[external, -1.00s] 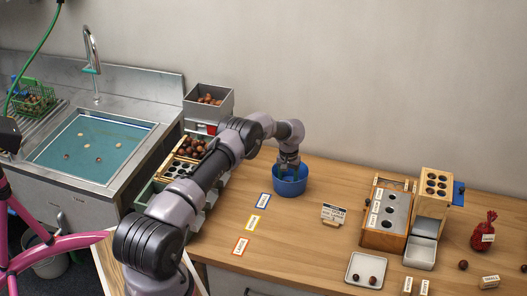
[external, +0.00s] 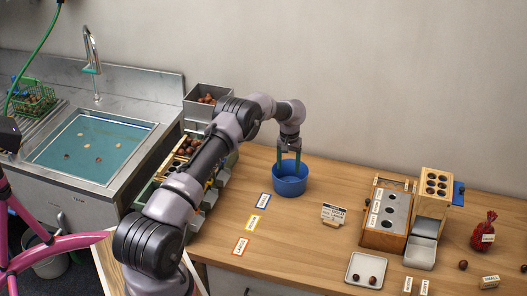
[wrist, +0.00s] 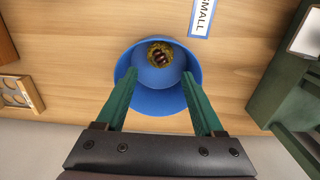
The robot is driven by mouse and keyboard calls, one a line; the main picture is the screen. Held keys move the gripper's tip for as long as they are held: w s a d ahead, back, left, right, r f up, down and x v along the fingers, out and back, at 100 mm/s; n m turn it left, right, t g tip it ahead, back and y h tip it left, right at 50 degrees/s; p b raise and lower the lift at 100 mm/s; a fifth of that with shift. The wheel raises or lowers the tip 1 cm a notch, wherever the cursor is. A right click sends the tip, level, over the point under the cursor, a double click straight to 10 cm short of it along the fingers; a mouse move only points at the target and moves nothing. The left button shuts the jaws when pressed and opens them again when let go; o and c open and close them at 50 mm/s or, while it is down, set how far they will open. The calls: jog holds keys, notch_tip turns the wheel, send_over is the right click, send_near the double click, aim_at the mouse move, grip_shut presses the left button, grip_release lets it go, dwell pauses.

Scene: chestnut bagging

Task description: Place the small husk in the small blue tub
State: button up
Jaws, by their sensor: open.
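The small blue tub (external: 290,182) stands on the wooden table, and it also shows in the wrist view (wrist: 194,98). The small husk (wrist: 160,54), yellowish with dark brown chestnuts showing in it, lies inside the tub in the wrist view. The external view does not show the husk. My gripper (external: 289,156) is above the tub, its green fingers pointing down. In the wrist view my gripper (wrist: 160,80) has its fingers spread apart with nothing between them, and the husk is clear of both.
A blue-edged SMALL card (external: 264,200) lies left of the tub, with yellow and red cards nearer the front. A wooden sorting box (external: 387,215) and a white tray (external: 367,270) stand to the right.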

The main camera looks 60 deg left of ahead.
jog(key=shift+r, duration=2.05)
jog(key=d+r+m+t+y, duration=0.1)
jog(key=d+r, duration=0.4)
jog(key=r, duration=0.4)
jog(key=d+r+m, duration=0.2)
jog(key=d+r, duration=0.4)
jog(key=r, duration=0.4)
jog(key=d+r+m+t+y, duration=0.1)
jog(key=d+r, duration=0.4)
jog(key=r, duration=0.4)
jog(key=s+d+r+m+t, duration=0.1)
jog(key=s+d+r+m, duration=0.2)
jog(key=s+d+r, duration=0.8)
jog(key=s+d+r+m+t, duration=0.2)
jog(key=s+d+r+m, duration=0.1)
jog(key=s+d+r, duration=0.5)
jog(key=s+d+f+m+t, duration=0.1)
jog(key=s+d+f, duration=0.1)
jog(key=s, duration=0.7)
jog(key=s+d+f+m+t, duration=0.1)
jog(key=s+d+f+m, duration=0.1)
jog(key=s+d, duration=0.3)
jog(key=s, duration=0.3)
jog(key=shift+s+d, duration=0.3)
jog(key=shift+s, duration=0.05)
